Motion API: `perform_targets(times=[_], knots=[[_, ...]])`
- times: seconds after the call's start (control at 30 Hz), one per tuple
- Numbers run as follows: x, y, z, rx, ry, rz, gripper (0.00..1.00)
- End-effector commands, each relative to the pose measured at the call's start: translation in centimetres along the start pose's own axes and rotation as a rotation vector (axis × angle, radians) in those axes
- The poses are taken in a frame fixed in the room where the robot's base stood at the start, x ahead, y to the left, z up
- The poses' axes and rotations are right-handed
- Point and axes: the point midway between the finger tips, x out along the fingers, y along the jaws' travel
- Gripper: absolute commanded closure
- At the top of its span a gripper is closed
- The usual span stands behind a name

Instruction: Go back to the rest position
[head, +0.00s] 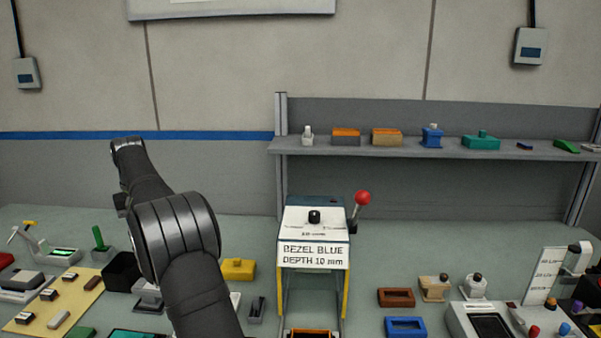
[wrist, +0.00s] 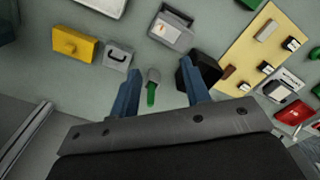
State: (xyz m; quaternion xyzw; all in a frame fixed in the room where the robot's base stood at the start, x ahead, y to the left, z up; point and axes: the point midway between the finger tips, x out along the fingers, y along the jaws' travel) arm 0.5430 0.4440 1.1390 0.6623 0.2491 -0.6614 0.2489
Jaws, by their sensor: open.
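My gripper (wrist: 160,68) is open and empty in the wrist view, its two blue fingers apart and pointing down over the bench. In the head view my dark arm (head: 175,235) rises from the bottom edge, left of centre, and the finger ends cannot be made out. A green-handled piece with a grey base (wrist: 152,88) shows between the fingers, on the bench below and apart from them. A black box (wrist: 208,72) lies below, beside the right finger, partly hidden by it.
A machine labelled BEZEL BLUE (head: 314,250) with a red-knobbed lever (head: 362,198) stands right of my arm. A yellow block (head: 238,269) sits close beside the arm. A tan board (head: 60,300) with small parts lies left. A shelf (head: 450,150) stands behind. Space above the bench is mostly clear.

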Motion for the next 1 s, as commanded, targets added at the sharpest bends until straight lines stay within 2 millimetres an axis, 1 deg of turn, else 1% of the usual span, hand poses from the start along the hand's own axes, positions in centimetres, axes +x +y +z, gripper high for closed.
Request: perform_targets(times=[0.6, 0.8, 0.9, 1.0], knots=[[12.1, 0.0, 0.1, -0.001, -0.004, 0.000, 0.57], [14.9, 0.0, 0.1, -0.001, -0.003, 0.000, 0.57], [15.8, 0.0, 0.1, -0.001, -0.003, 0.000, 0.57], [16.2, 0.0, 0.1, -0.001, -0.002, 0.000, 0.57]])
